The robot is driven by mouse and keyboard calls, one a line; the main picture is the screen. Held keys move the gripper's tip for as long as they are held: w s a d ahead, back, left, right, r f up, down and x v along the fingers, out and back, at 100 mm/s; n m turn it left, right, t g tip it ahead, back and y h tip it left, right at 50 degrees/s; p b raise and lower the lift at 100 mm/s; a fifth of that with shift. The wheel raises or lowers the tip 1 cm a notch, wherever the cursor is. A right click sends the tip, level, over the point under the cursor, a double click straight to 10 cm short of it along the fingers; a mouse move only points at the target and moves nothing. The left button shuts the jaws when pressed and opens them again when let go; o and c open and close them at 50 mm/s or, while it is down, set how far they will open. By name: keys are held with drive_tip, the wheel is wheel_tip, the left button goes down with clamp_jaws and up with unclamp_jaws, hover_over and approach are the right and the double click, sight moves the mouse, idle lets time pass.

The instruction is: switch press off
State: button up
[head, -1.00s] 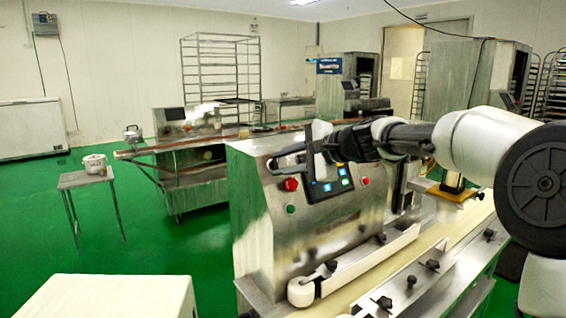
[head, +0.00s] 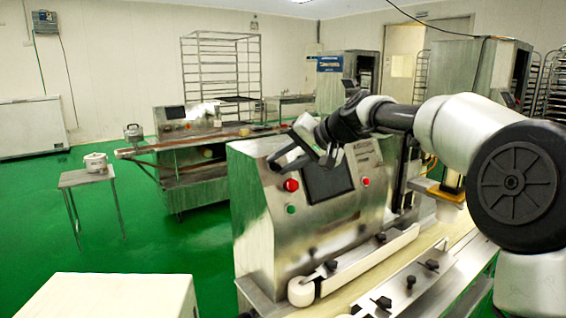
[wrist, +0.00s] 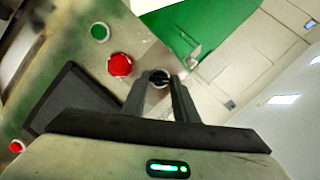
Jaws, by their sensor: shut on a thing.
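The press (head: 262,215) is a steel machine in the middle of the head view, with a dark, blank screen (head: 328,180) on its sloped panel. In the wrist view a small dark switch knob with a pale ring (wrist: 159,77) sits between my fingertips, beside a red button (wrist: 120,65). My gripper (wrist: 158,82) is shut on this knob. In the head view my gripper (head: 278,160) is at the panel's upper left, and it hides the knob.
A green button (head: 291,209) and a second red button (head: 365,182) are also on the panel. A conveyor (head: 420,262) runs along the press's front. A white box (head: 120,296) stands at the lower left. Green floor (head: 150,240) is open left of the press.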

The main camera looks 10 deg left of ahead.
drive_tip(key=shift+n, duration=0.7)
drive_tip(key=o, duration=1.1)
drive_tip(key=shift+c, duration=0.2)
drive_tip(key=shift+r, duration=0.1)
drive_tip(key=v, duration=1.7)
drive_tip(key=shift+s+r+p, duration=0.25)
drive_tip(key=shift+s+p, duration=0.05)
drive_tip(key=shift+h, duration=0.3)
